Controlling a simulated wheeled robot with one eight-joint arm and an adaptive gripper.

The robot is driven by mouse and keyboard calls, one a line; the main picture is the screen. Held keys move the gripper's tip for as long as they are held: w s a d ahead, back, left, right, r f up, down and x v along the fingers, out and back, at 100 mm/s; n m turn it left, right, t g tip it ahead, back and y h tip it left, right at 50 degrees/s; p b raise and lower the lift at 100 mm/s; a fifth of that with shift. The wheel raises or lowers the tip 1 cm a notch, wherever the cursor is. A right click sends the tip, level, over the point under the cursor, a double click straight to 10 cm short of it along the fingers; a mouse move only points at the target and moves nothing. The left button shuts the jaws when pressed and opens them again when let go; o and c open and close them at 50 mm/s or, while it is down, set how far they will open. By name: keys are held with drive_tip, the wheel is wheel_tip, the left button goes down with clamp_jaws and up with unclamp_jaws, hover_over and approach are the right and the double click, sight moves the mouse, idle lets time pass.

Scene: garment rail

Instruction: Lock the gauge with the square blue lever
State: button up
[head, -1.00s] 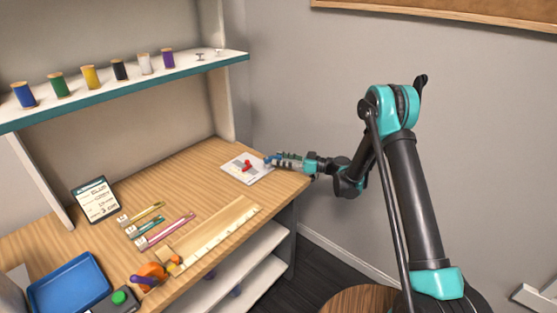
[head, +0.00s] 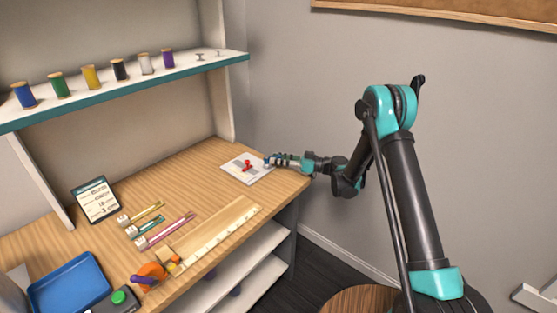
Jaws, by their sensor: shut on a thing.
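A pale plate (head: 236,174) lies on the bench top near its right end. A red knob (head: 247,164) stands on the plate, and a small blue lever (head: 267,161) shows at its right edge. My gripper (head: 271,161) reaches in from the right, low over the plate's edge, and is shut on the blue lever. The fingers partly hide the lever, so its square shape and exact position are too small to tell.
A long wooden ruler-like piece (head: 215,230) lies along the front edge. Yellow, teal and pink tools lie behind it, left of the plate. A card stand (head: 95,199), a blue tray (head: 70,285) and an orange item (head: 151,272) are further left. A shelf (head: 130,90) with spools hangs above.

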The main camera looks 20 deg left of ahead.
drive_tip(key=shift+w, duration=0.15)
drive_tip(key=g, duration=0.1)
drive_tip(key=n+g, duration=0.1)
drive_tip(key=shift+w+a+n+g, duration=0.25)
drive_tip(key=shift+w+n+g, duration=0.15)
drive_tip(key=shift+w+a+n+g+h, duration=0.1)
drive_tip(key=shift+n+g+h, duration=0.15)
drive_tip(key=shift+n+g, duration=0.25)
drive_tip(key=shift+w+a+n+g+h, duration=0.1)
drive_tip(key=shift+n+g+h, duration=0.2)
drive_tip(key=shift+g, duration=0.4)
drive_tip(key=o, duration=1.2)
drive_tip(key=shift+s, duration=0.1)
drive_tip(key=shift+d, duration=0.1)
drive_tip(key=v, duration=1.1)
drive_tip(key=shift+d, duration=0.4)
